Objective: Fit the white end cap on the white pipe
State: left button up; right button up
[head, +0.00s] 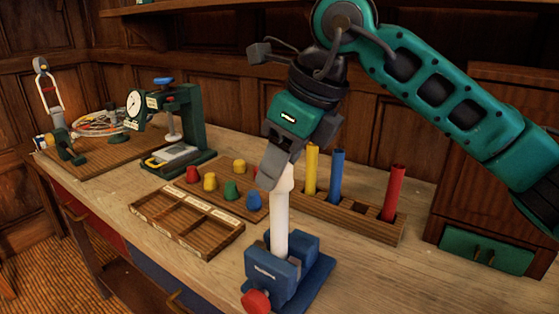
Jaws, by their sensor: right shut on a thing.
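The white pipe (279,228) stands upright, clamped in a blue vise (287,271) at the front of the bench. My right gripper (271,175) comes down from above and is shut at the top of the pipe. A slightly wider white piece, the white end cap (286,180), shows at its fingertips, in line with the pipe and touching or very near its top. The fingers hide part of the cap, so I cannot tell how far it sits over the pipe. My left gripper is not in view.
A wooden rack (325,212) with yellow, blue and red tubes stands right behind the vise. An empty sectioned wooden tray (188,222) and a board of coloured caps (222,188) lie left. A green gauge press (180,125) stands farther back. Bare bench is at front right.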

jog(key=shift+f+b, duration=0.6)
jog(key=shift+f, duration=0.2)
jog(key=o, duration=1.1)
jog(key=shift+o, duration=0.2)
